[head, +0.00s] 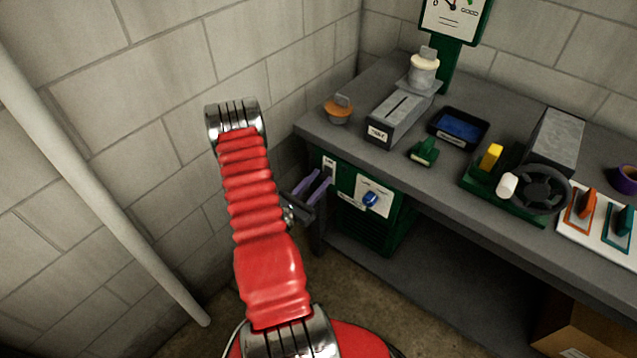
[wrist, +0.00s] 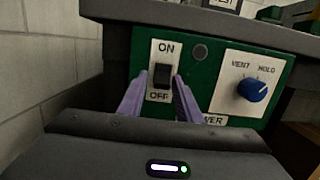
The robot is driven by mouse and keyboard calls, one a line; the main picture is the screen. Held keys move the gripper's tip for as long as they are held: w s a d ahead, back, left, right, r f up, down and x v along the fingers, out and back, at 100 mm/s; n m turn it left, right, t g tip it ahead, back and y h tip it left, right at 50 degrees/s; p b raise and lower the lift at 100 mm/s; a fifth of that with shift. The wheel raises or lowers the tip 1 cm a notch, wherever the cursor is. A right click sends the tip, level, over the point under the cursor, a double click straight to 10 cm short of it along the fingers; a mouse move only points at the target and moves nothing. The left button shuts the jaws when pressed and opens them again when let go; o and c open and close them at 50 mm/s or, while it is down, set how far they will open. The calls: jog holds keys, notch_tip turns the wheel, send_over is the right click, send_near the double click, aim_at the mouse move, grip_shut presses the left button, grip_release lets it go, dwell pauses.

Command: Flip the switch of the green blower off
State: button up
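The green blower (head: 376,227) stands under the bench, and its green front panel fills much of the wrist view (wrist: 205,80). A white plate marked ON at the top and OFF at the bottom carries a black rocker switch (wrist: 162,76). I cannot tell which way the rocker is tipped. My gripper (head: 322,178) is open and empty in front of the panel. In the wrist view its purple fingers (wrist: 160,77) appear on either side of the switch plate, their tips about level with the rocker. Contact cannot be made out.
A blue knob (wrist: 252,90) on a white VENT/HOLD plate is right of the switch. The bench (head: 440,185) overhangs the blower and holds a grey slotted box (head: 398,120), a blue tray (head: 459,128) and a handwheel device (head: 541,190). A block wall (head: 160,130) closes the left side.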

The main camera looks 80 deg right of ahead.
jog(key=shift+o, duration=0.8)
jog(key=shift+s, duration=0.1)
jog(key=shift+a, duration=0.1)
jog(key=v, duration=1.3)
jog(key=shift+w+a, duration=0.25)
jog(key=shift+f, duration=0.15)
